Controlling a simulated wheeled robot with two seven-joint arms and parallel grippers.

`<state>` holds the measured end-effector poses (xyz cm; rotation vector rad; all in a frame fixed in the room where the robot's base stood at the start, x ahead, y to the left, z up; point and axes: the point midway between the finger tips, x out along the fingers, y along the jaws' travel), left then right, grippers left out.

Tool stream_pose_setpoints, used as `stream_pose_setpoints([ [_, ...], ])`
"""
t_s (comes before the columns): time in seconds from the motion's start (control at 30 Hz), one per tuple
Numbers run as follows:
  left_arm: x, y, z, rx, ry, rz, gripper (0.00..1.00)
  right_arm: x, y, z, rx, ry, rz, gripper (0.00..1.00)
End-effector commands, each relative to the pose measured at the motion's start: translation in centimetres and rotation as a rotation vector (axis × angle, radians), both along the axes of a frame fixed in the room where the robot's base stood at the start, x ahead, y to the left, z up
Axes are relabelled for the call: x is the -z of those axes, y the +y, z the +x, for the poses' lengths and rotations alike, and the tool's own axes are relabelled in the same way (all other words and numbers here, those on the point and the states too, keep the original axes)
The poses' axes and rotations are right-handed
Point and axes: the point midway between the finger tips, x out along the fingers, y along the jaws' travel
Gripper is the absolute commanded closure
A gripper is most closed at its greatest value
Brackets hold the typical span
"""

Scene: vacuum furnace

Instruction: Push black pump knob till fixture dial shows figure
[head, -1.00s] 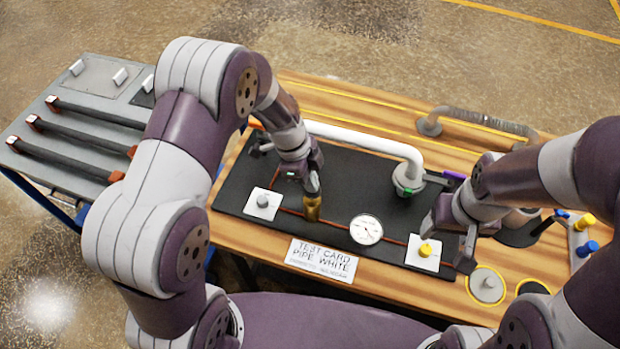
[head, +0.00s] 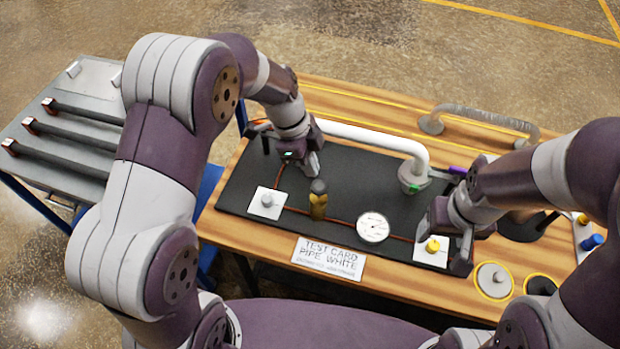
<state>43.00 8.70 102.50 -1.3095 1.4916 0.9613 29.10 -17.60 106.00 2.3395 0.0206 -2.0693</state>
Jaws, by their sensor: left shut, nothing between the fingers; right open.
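The black pump knob (head: 319,186) stands on top of the brass pump body (head: 318,207) on the dark mat (head: 380,190). My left gripper (head: 315,171) is shut and empty, just behind and above the knob in the picture; a small gap seems to show. The round white fixture dial (head: 373,227) lies to the right of the pump; its needle reading is too small to tell. My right gripper (head: 446,250) is open beside the white plate with the yellow knob (head: 433,245). I cannot tell whether it touches the knob.
A white plate with a grey knob (head: 267,201) is left of the pump. A white pipe (head: 375,136) arches behind. A card (head: 328,258) reads "TEST CARD PIPE WHITE". Grey and black round pieces are at the front right. A grey cart (head: 60,130) stands left.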

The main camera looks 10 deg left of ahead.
Motion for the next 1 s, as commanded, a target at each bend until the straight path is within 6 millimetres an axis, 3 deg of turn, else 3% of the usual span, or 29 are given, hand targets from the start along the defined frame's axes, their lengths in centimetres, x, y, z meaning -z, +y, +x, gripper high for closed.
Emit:
stream_pose_setpoints([
  [0.2, -4.2, 1.3, 0.2, -0.001, -0.004, -0.001, 1.0, 0.7, 0.0, 0.0, 0.0, 0.001, 0.0, 0.32],
  [0.33, -5.6, 1.7, 0.3, -0.001, -0.003, 0.0, 1.0, 0.4, 0.0, 0.0, 0.0, 0.0, 0.0, 0.32],
  [1.0, -6.0, 1.8, 0.3, 0.0, -0.003, 0.0, 1.0, 0.4, 0.0, 0.0, 0.0, 0.0, 0.0, 0.32],
])
